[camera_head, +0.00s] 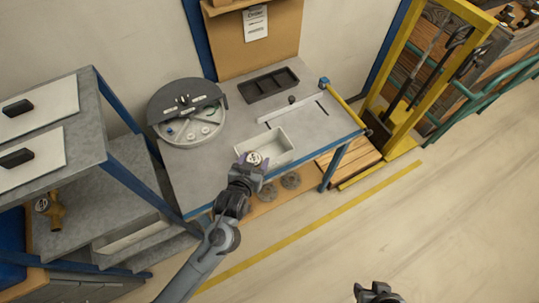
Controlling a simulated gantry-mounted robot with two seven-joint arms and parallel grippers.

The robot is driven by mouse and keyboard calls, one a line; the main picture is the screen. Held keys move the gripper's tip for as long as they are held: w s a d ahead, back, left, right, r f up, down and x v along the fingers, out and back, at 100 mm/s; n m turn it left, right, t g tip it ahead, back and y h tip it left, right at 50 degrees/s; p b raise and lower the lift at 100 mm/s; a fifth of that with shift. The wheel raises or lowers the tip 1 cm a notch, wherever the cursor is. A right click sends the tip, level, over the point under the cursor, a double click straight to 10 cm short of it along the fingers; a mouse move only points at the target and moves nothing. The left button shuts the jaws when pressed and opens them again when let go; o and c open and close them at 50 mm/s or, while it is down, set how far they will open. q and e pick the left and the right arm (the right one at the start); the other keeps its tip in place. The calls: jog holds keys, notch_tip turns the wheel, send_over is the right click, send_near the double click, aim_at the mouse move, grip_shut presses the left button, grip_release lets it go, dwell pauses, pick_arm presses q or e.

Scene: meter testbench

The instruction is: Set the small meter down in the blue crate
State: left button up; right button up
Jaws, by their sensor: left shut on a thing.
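The small meter (254,158) shows as a pale round dial between the fingers of my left gripper (251,163). This gripper is shut on it, at the near left edge of a pale open tray (284,158) on the workbench. Whether the meter touches the tray cannot be told. A blue panel (10,240) shows at the left edge, below the grey shelf; it may be part of the blue crate, but most of it is cut off. My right gripper (378,292) is at the bottom edge, away from the bench, its fingers unclear.
The grey workbench (205,180) carries a round divided device (188,112) and a dark tray (268,84). A shelf unit (85,130) with blue posts stands at left, with a brass fitting (55,212) on it. A yellow frame (405,125) stands at right. The floor at lower right is clear.

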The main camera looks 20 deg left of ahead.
pick_arm(q)
jog(key=w+a+f+n+y+b, duration=0.1)
jog(key=w+a+f+b, duration=0.1)
jog(key=a+f+b, duration=0.55)
jog(key=w+a+f+n+y+b, duration=0.15)
jog(key=a+b, duration=0.35)
jog(key=a, duration=0.5)
send_over(222, 169)
jog(key=shift+m+h, duration=0.25)
notch_tip(222, 169, down, 7)
jog(key=shift+d+f+b, duration=0.1)
jog(key=shift+f+b, duration=0.05)
jog(key=shift+b, duration=0.25)
jog(key=shift+f, duration=1.55)
jog(key=shift+f, duration=0.1)
jog(key=o, duration=1.4)
